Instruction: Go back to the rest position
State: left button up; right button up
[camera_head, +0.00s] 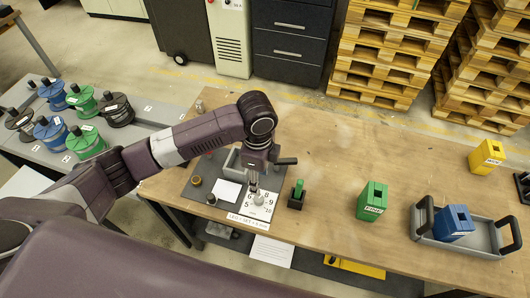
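My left arm comes in from the left and reaches over the wooden table (330,150). My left gripper (256,188) points down above a white numbered card (262,208) on a dark mat (200,188). A small pale grey piece (260,199) shows right at or under the fingertips. The fingers are too small to tell whether they are open or shut, or whether they touch that piece. My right gripper is not in view.
A green tool (298,189) in a black holder stands right of the card. A green box (372,201), a grey tray (470,236) with a blue box (453,222), and a yellow box (486,157) stand further right. Several spools (117,109) are at left. Pallets (390,50) stand behind.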

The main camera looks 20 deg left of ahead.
pick_arm(q)
jog(key=s+d+f+n+t+h, duration=0.25)
jog(key=s+d+n, duration=0.25)
jog(key=s+d, duration=0.25)
jog(key=s+a+n+t+y, duration=0.1)
jog(key=s+a+n, duration=0.5)
jog(key=a, duration=0.2)
jog(key=s+a+n+y, duration=0.1)
jog(key=s+a+n, duration=0.4)
jog(key=a+n, duration=0.15)
notch_tip(320, 180, down, 33)
jog(key=s+m+g+b, duration=0.1)
jog(key=b, duration=0.7)
jog(key=s+a+f+b, duration=0.1)
jog(key=s+f+b, duration=0.2)
jog(key=s+f, duration=0.6)
jog(key=s+a+f+g+b, duration=0.1)
jog(key=s+a+f+b, duration=0.1)
jog(key=s+f, duration=0.6)
notch_tip(320, 180, down, 7)
jog(key=shift+s+a+r+b, duration=0.2)
jog(key=shift+s+a+b, duration=0.15)
jog(key=shift+b, duration=0.45)
